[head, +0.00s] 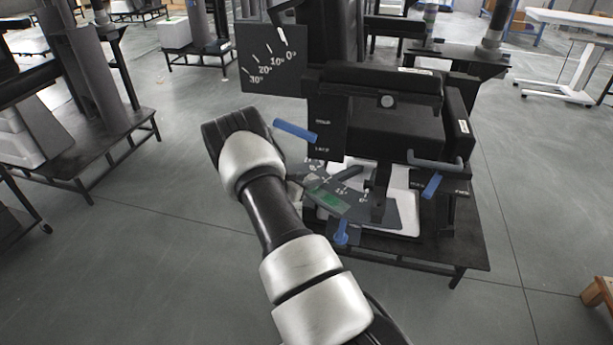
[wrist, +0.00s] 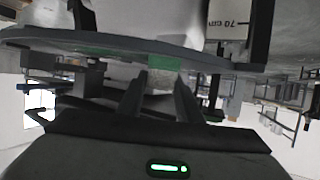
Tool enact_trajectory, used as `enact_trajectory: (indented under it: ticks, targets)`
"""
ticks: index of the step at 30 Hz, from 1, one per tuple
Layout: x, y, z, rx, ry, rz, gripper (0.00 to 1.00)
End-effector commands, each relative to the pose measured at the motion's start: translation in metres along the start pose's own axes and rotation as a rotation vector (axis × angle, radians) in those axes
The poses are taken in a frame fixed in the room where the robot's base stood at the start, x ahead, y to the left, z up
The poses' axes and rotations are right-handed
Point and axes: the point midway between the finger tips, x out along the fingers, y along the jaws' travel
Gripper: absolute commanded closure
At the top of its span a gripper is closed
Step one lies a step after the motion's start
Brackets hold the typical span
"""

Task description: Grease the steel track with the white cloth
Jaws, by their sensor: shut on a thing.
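My gripper (wrist: 158,92) shows in the wrist view with its two dark fingers reaching up to the underside of a curved grey plate (wrist: 100,40). It is shut on a pale piece (wrist: 160,80), apparently the white cloth, mostly hidden by the fingers. A green patch lies just above the fingertips. In the head view my arm reaches to the left side of a black machine (head: 385,130), by a dark curved plate with angle marks (head: 375,212) and a green patch (head: 328,200). My wrist hides the fingers there. I cannot clearly make out the steel track.
Blue handles (head: 295,131) stick out around the machine, another at its right (head: 432,186) and one low in front (head: 341,232). The machine stands on a black table (head: 455,240). Similar columns stand at the left (head: 75,75). The floor at front left is clear.

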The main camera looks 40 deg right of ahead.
Motion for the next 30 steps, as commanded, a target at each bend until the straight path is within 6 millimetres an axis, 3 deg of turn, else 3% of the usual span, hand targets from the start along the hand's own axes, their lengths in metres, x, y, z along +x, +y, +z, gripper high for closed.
enact_trajectory:
  ticks: [30]
  targets:
    - [0.001, 0.048, 0.001, -0.001, 0.0, 0.002, 0.85]
